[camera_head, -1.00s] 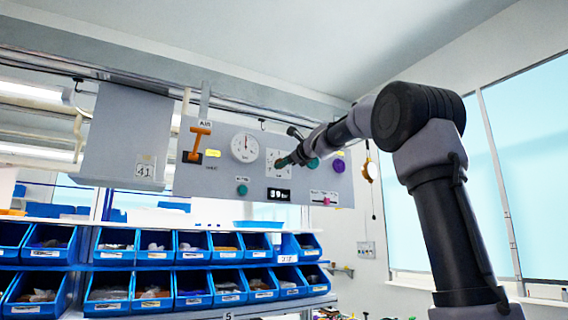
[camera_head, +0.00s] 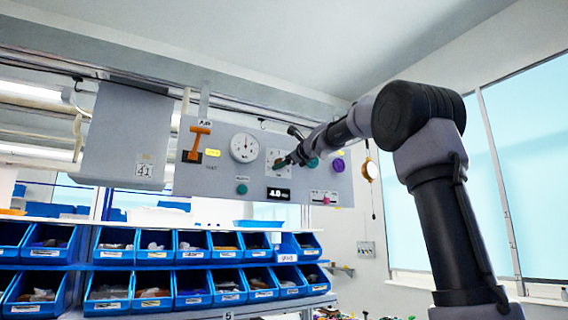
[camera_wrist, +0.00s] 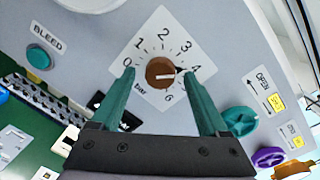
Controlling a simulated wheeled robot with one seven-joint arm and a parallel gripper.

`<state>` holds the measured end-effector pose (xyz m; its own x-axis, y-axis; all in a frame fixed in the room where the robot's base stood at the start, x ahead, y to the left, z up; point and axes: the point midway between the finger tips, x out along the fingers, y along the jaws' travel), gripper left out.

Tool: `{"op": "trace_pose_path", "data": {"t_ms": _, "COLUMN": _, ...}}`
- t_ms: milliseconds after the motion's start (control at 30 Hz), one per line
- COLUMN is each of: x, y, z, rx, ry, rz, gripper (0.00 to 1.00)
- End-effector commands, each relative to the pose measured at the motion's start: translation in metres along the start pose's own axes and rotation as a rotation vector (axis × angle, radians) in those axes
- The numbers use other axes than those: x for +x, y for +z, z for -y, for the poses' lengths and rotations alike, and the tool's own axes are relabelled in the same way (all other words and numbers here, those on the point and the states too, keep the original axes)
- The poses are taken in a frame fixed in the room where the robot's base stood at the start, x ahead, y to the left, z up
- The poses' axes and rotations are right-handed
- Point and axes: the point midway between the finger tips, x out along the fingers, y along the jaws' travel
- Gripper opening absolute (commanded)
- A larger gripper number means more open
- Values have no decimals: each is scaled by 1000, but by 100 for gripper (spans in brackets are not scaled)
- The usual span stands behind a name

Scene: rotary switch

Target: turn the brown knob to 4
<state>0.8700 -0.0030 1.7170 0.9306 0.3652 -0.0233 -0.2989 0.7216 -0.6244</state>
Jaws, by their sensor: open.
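The brown knob (camera_wrist: 160,72) sits on a white dial plate (camera_wrist: 176,38) marked from 0 to 6 in the wrist view. My gripper (camera_wrist: 159,75) is open, with one teal finger on each side of the knob and gaps showing between fingers and knob. In the head view, my gripper (camera_head: 283,163) is at the dial plate (camera_head: 271,155) and hides most of the knob. The black display (camera_head: 278,194) below it appears to read 4.0.
The grey panel (camera_head: 215,186) also carries a round gauge (camera_head: 244,147), an orange lever (camera_head: 198,140), a teal bleed button (camera_wrist: 40,57), a green knob (camera_wrist: 240,121) and a purple knob (camera_wrist: 268,157). Blue bins (camera_head: 155,255) stand below.

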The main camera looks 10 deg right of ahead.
Motion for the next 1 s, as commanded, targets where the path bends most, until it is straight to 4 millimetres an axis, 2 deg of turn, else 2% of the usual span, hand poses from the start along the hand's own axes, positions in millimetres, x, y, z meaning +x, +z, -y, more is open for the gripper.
{"op": "trace_pose_path", "data": {"t_ms": 167, "x": -21, "y": 1, "z": 2, "rx": -1, "ry": -3, "rz": 0, "gripper": 78}}
{"op": "trace_pose_path", "data": {"t_ms": 400, "x": -70, "y": 1, "z": 1, "rx": 0, "ry": -2, "rz": 1, "gripper": 78}}
{"op": "trace_pose_path", "data": {"t_ms": 600, "x": -99, "y": 0, "z": 0, "rx": 0, "ry": -1, "rz": -1, "gripper": 78}}
{"op": "trace_pose_path", "data": {"t_ms": 767, "x": -107, "y": -1, "z": 0, "rx": 0, "ry": 0, "rz": -1, "gripper": 78}}
{"op": "trace_pose_path", "data": {"t_ms": 1000, "x": -107, "y": -1, "z": 0, "rx": 0, "ry": 0, "rz": -1, "gripper": 78}}
